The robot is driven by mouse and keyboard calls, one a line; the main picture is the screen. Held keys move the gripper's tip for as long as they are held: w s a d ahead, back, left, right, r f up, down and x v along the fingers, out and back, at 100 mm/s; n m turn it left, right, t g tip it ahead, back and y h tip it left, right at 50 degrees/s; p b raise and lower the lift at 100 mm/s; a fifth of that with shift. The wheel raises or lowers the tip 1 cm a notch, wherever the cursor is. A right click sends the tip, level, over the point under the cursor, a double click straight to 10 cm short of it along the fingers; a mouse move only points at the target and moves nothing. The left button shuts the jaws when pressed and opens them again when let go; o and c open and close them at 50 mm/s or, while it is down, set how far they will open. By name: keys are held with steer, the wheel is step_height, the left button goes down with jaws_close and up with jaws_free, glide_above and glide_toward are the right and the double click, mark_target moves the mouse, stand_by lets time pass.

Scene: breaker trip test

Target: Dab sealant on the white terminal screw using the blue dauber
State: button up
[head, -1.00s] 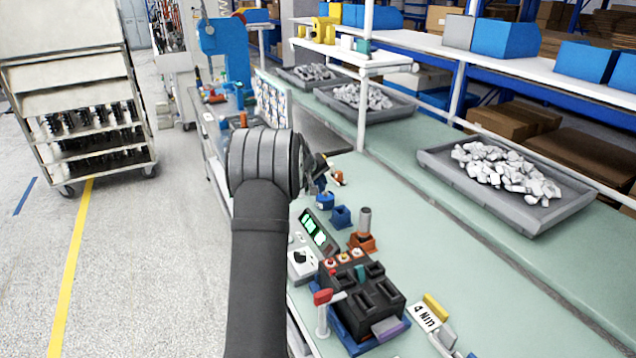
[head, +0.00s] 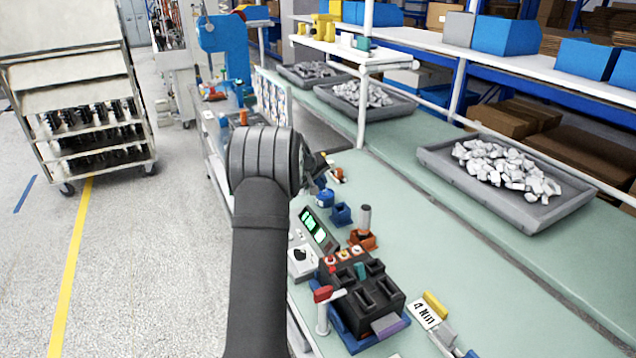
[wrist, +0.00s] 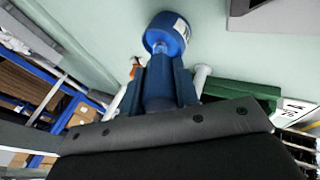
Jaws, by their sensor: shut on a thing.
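My gripper (wrist: 160,85) is shut on the blue dauber (wrist: 158,92), whose grey-blue handle sits between the dark blue fingers. In the head view my gripper (head: 320,180) is small and partly behind my arm. A blue cylinder with a white label (wrist: 165,34) lies just beyond the fingertips; it also shows below my gripper in the head view (head: 325,197). The dauber's end overlaps it in the wrist view; I cannot tell whether it is inside. The white terminal screw (head: 357,251) appears to be the rightmost in the short row on the black block (head: 365,285), apart from my gripper.
An empty-looking blue holder (head: 341,214) and an orange holder (head: 362,240) with a grey-handled tool stand between my gripper and the block. A display box (head: 318,230) and a red-topped lever (head: 323,296) are close by.

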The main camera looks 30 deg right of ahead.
steer(key=shift+r, duration=3.5)
